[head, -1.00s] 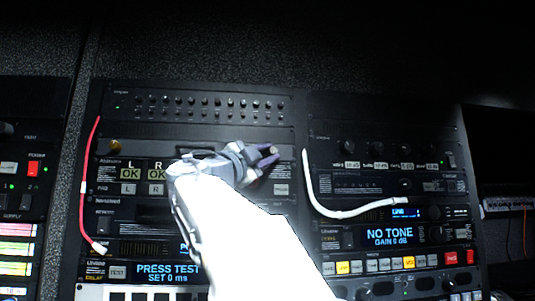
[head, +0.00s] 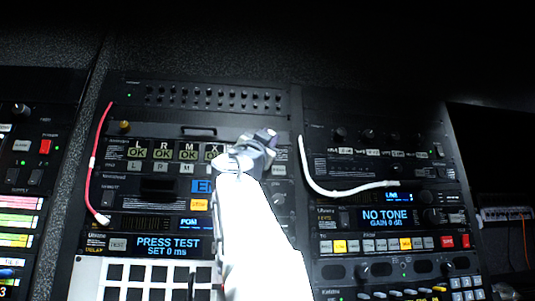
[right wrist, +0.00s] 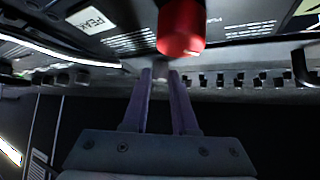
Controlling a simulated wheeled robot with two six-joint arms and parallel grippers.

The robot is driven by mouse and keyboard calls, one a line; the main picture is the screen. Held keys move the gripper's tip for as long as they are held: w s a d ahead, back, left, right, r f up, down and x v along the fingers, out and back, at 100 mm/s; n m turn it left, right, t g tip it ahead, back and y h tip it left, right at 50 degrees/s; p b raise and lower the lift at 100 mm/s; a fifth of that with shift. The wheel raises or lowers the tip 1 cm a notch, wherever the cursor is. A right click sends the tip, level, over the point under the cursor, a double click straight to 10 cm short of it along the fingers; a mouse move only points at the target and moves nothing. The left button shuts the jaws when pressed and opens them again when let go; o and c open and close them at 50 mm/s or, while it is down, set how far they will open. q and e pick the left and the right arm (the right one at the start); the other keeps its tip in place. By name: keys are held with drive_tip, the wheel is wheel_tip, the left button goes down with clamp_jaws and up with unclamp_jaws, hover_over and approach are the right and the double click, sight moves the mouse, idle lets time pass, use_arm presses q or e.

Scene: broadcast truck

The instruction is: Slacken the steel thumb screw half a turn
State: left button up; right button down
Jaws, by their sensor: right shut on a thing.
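My right gripper (head: 268,136) is at the right end of a dark blank panel (head: 165,130), in the rack's upper part. In the right wrist view its two purple fingers (right wrist: 164,72) are closed on a small grey thing between their tips, which I take to be the steel thumb screw (right wrist: 166,68). The screw is mostly hidden there, and in the head view the gripper covers it. A brass-coloured screw (head: 124,126) sits at the panel's left end. My left gripper is not in view.
A red knob or cap (right wrist: 181,28) stands close to the fingers in the right wrist view. A white cable (head: 325,188) hangs just right of my gripper, and a red cable (head: 92,165) hangs at the left. Rows of small knobs (head: 215,97) are above.

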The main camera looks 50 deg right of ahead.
drive_tip(key=shift+d+f+n+t+y+b, duration=0.1)
drive_tip(key=shift+n+t+y+b, duration=0.45)
drive_tip(key=shift+n+t, duration=0.9)
drive_tip(key=c, duration=0.7)
unclamp_jaws()
drive_tip(key=b+v, duration=1)
drive_tip(key=shift+f, duration=0.15)
